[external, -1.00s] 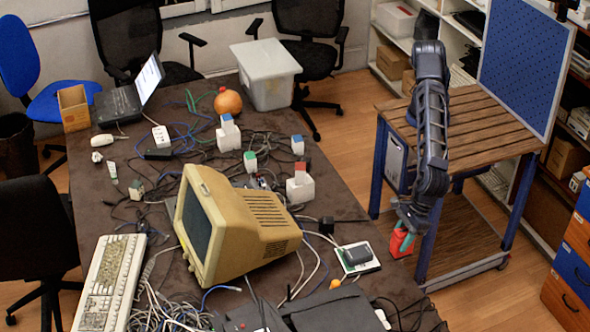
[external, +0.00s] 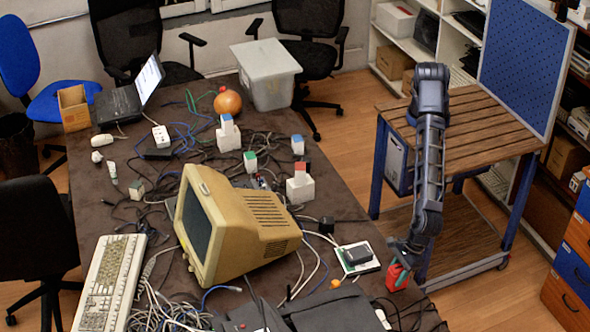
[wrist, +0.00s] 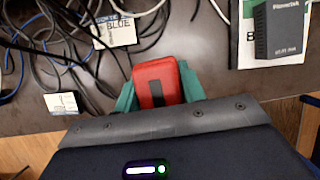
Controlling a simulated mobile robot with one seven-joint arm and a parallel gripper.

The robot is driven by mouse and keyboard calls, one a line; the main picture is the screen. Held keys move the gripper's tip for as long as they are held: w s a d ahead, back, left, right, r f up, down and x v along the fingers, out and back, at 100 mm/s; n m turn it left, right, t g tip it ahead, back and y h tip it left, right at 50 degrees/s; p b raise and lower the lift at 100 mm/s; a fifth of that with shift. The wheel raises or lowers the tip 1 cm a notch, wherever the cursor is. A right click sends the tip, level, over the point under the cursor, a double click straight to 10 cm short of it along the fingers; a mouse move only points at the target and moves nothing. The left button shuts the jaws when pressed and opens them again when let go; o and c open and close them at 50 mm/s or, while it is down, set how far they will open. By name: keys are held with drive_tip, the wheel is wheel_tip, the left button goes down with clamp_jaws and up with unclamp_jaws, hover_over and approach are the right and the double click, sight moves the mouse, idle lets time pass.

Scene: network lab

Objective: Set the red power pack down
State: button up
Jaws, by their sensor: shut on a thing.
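The red power pack (external: 397,277) is held in my gripper (external: 400,262) beside the right edge of the dark table (external: 345,205). In the wrist view the red pack (wrist: 157,82) sits between the teal fingers of my gripper (wrist: 158,88), with dark tabletop and cables beyond it. The fingers are shut on its sides. I cannot tell whether the pack touches the tabletop or hangs above it.
A black box (external: 357,254) on a white card lies left of my gripper; it also shows in the wrist view (wrist: 278,30). A card marked BLUE (wrist: 115,31), a white card (wrist: 62,103) and loose cables are nearby. A beige monitor (external: 235,225) stands farther left.

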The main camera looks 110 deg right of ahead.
drive_tip(key=shift+f, duration=2.1)
drive_tip(key=shift+f, duration=0.1)
drive_tip(key=o, duration=1.2)
drive_tip(key=shift+f, duration=0.1)
drive_tip(key=shift+o, duration=0.2)
drive_tip(key=v, duration=1.2)
